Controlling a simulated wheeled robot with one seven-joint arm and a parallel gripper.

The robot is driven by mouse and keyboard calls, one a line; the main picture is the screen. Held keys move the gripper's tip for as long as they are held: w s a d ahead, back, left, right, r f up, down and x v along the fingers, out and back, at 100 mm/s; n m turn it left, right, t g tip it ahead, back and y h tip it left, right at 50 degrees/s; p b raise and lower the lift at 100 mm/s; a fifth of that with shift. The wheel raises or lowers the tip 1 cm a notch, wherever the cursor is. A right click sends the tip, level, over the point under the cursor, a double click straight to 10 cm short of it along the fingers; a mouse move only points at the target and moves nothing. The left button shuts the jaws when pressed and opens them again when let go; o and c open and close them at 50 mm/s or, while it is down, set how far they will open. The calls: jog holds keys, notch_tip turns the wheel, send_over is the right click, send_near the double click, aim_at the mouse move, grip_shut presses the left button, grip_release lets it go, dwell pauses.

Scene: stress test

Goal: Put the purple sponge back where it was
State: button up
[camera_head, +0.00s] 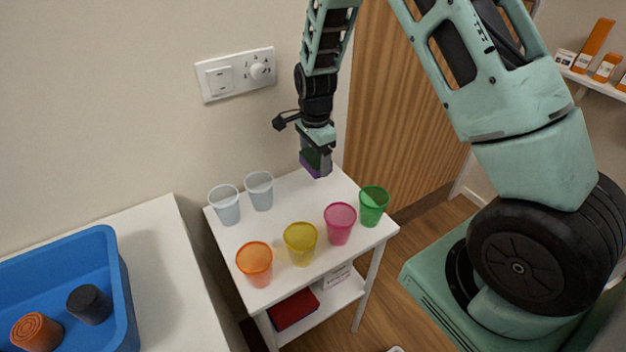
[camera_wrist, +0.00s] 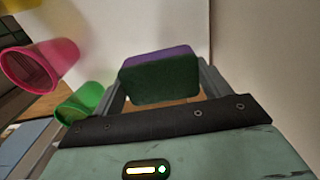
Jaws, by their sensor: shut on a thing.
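The purple sponge (camera_head: 318,169) has a dark green side and a purple side. My gripper (camera_head: 317,156) is shut on it and holds it over the back right part of the small white table (camera_head: 299,196). In the head view the fingers hide part of the sponge. I cannot tell whether its lower edge touches the tabletop. In the wrist view the sponge (camera_wrist: 160,80) sits between the two fingers (camera_wrist: 165,88), green face toward the camera and purple along its top edge.
On the table stand two clear cups (camera_head: 226,207) (camera_head: 260,192), an orange cup (camera_head: 255,264), a yellow cup (camera_head: 300,245), a pink cup (camera_head: 340,224) and a green cup (camera_head: 373,207). A blue bin (camera_head: 121,290) is at left. A wall socket (camera_head: 236,74) is behind.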

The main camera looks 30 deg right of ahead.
aim_at(314, 187)
notch_tip(314, 187, down, 7)
jog(key=shift+f+p, duration=0.15)
jog(key=shift+p, duration=0.25)
jog(key=shift+f, duration=0.15)
jog(key=o, duration=0.9)
